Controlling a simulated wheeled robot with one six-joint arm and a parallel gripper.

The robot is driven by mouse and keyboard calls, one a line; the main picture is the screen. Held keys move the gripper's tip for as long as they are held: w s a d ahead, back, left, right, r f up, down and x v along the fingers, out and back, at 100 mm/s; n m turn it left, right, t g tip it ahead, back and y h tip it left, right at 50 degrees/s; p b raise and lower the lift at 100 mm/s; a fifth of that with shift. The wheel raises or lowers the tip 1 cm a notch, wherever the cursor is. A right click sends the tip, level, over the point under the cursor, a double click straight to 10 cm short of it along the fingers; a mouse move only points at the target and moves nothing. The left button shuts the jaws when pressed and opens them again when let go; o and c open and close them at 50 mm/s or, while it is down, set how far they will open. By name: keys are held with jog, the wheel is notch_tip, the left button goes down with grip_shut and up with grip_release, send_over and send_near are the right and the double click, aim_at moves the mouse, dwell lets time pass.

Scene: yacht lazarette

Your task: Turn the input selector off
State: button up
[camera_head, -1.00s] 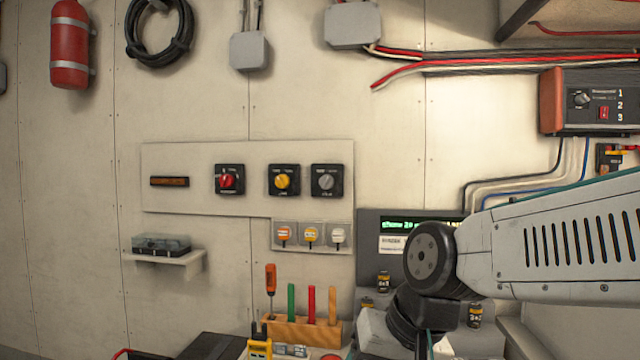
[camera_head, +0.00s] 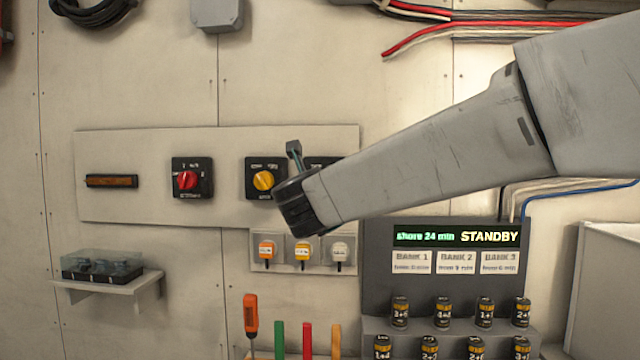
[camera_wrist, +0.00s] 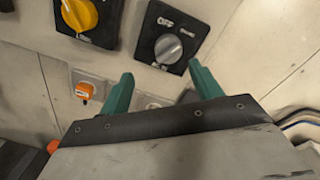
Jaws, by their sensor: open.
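Three rotary switches on black plates sit on a pale wall panel (camera_head: 120,207): a red knob (camera_head: 187,180), a yellow knob (camera_head: 263,181) and a grey knob. I cannot read which is the input selector. In the head view my arm covers the grey knob, leaving only the top of its plate (camera_head: 322,162). The wrist view shows the grey knob (camera_wrist: 168,48), with OFF printed at its upper left, and the yellow knob (camera_wrist: 80,14). My gripper (camera_wrist: 160,75) is open, its green fingers apart and empty, just below the grey knob in that view. Any contact is unclear.
A display (camera_head: 455,237) reading STANDBY and several labelled cylinders (camera_head: 443,312) stand at lower right. A shelf (camera_head: 110,287) holds a clear-lidded box. Tools (camera_head: 251,316) stand upright at bottom.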

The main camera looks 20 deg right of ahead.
jog(key=w+d+m, duration=0.1)
jog(key=w+d, duration=0.2)
jog(key=w, duration=0.3)
jog(key=shift+w+d+r+h, duration=0.2)
jog(key=shift+w+d+h, duration=0.15)
jog(key=shift+h, duration=0.05)
jog(key=shift+c, duration=0.3)
jog(key=c, duration=0.9)
